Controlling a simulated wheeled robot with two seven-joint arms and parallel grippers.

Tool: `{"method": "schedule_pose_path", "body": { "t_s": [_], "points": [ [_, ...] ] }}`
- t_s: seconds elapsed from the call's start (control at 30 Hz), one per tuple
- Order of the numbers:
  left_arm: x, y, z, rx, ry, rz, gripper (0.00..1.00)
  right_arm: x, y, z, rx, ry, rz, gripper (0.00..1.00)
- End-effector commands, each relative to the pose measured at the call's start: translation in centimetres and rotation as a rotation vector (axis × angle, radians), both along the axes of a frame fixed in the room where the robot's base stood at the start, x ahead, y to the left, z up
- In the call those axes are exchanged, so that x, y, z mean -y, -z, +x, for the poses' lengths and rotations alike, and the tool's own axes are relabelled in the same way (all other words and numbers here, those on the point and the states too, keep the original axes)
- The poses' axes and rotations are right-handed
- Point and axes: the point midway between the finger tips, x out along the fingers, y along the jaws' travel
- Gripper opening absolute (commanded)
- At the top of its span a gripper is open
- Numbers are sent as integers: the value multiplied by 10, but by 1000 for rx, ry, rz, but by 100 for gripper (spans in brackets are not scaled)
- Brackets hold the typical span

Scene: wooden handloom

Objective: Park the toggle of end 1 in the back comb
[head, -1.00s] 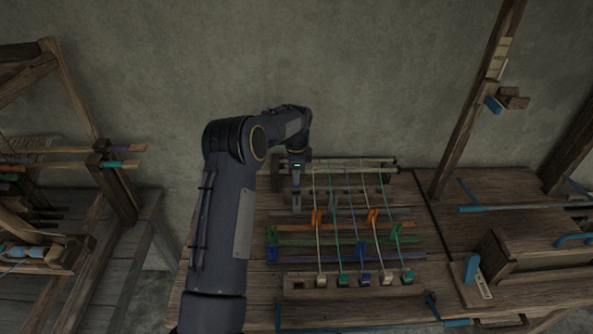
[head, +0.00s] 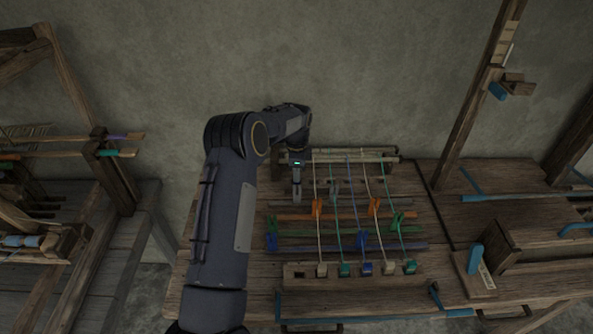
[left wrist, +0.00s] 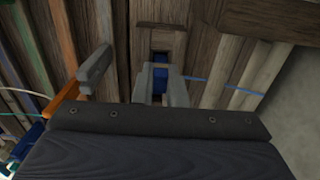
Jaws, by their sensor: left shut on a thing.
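My left gripper (head: 297,193) is at the back left of the small loom on the table, left of the stretched cords. In the left wrist view its grey fingers (left wrist: 160,87) are shut on a small blue toggle (left wrist: 160,72). A blue cord (left wrist: 225,83) runs from beside the fingers to the right. A slotted wooden block (left wrist: 161,36) lies just beyond the fingertips; I cannot tell whether the toggle touches it. A pale bar (head: 355,155) crosses the loom's back; I cannot make out the back comb's slots. My right gripper is not in view.
White, teal and blue cords run to a front block with coloured toggles (head: 366,269); its leftmost place (head: 299,271) looks empty. Orange, green and blue bars cross under the cords. A grey tab (left wrist: 96,70) stands left of the fingers. A wooden box (head: 540,245) is at right.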

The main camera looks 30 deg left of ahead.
Motion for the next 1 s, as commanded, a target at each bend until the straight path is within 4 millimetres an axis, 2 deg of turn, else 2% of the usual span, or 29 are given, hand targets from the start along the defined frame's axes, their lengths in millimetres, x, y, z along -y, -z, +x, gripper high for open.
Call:
{"method": "schedule_pose_path", "body": {
  "t_s": [0.1,0.4,0.43,0.6,0.87,1.0],
  "points": [
    [0,8,0,-1,0,-1,0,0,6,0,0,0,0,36],
    [0,9,0,0,0,0,0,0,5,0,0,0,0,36],
    [0,9,0,0,0,0,16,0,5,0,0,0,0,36],
    [0,9,0,0,0,0,37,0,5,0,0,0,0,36],
    [0,8,0,1,0,1,37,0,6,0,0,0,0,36],
    [0,-3,1,4,-1,0,37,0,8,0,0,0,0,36]
  ]
}}
